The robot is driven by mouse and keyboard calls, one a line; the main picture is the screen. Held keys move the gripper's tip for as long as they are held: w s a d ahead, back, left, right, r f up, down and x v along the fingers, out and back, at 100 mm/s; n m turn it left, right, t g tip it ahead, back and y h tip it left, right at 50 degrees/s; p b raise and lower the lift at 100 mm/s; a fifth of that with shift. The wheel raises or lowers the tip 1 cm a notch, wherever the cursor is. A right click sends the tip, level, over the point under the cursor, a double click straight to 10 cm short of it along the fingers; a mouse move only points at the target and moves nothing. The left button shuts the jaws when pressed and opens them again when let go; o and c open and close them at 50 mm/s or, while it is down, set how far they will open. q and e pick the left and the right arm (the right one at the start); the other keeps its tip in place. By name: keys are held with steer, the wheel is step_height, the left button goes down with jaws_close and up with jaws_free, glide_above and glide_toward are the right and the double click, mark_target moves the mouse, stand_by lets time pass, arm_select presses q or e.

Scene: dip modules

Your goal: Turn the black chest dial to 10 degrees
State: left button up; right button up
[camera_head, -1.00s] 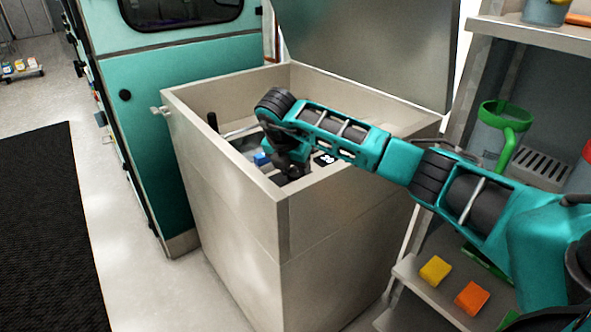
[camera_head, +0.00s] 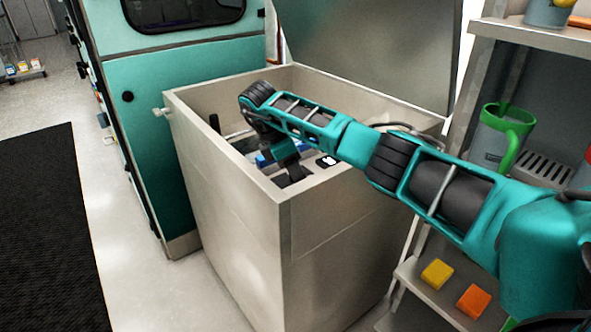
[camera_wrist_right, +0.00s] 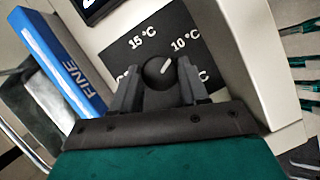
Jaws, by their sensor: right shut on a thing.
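The black chest dial (camera_wrist_right: 158,72) sits on a dark plate (camera_wrist_right: 125,55) with white labels, 15 °C at upper left and 10 °C at upper right. Its white pointer line leans up and right, roughly toward the 10 °C label. My right gripper (camera_wrist_right: 158,84) is shut on the dial, one finger on each side. In the head view my right gripper (camera_head: 292,172) reaches down into the open chest (camera_head: 240,225), and the arm hides the dial there. A small display (camera_head: 328,161) with white digits, too blurred to read, is beside it. My left gripper is not in view.
A blue FINE box (camera_wrist_right: 68,68) stands close left of the gripper. The chest lid (camera_head: 365,50) is raised behind. A shelf with a grey mug (camera_head: 490,140) with a green handle and yellow (camera_head: 437,273) and orange (camera_head: 473,300) blocks is at right.

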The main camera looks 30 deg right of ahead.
steer(key=shift+m, duration=0.5)
steer(key=o, duration=1)
steer(key=v, duration=0.6)
steer(key=p+v, duration=0.1)
steer(key=v, duration=0.6)
steer(key=shift+w+d, duration=0.2)
steer(key=shift+w, duration=0.05)
steer(key=shift+s+f, duration=0.1)
